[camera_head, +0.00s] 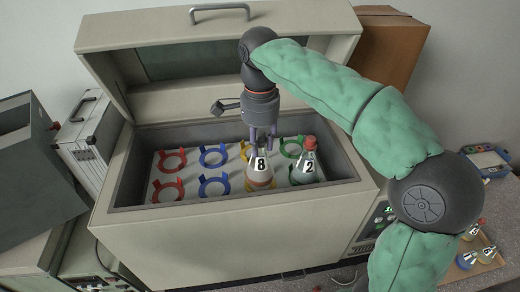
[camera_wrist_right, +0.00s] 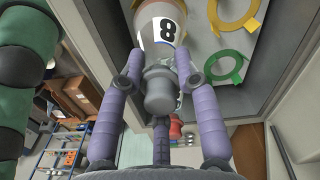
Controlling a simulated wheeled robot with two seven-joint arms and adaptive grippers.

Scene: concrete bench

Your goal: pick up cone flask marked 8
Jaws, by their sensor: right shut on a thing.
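The cone flask marked 8 (camera_head: 259,173) stands in the open box, in the front row of ring holders. It also shows in the right wrist view (camera_wrist_right: 161,24) with its black 8 on a white label. My right gripper (camera_head: 261,142) comes down from above and is shut on the top of this flask, with fingers on both sides of its grey cap (camera_wrist_right: 160,88). The flask looks upright; I cannot tell whether its base touches the holder. A flask marked 2 (camera_head: 307,166) with a red cap stands just right of it. My left gripper is not in view.
Red (camera_head: 167,190), blue (camera_head: 213,186), yellow and green rings sit on the white rack (camera_head: 190,166). The box walls (camera_head: 125,190) surround it, and its lid (camera_head: 205,27) is raised behind. More flasks stand in a tray (camera_head: 484,266) at the lower right.

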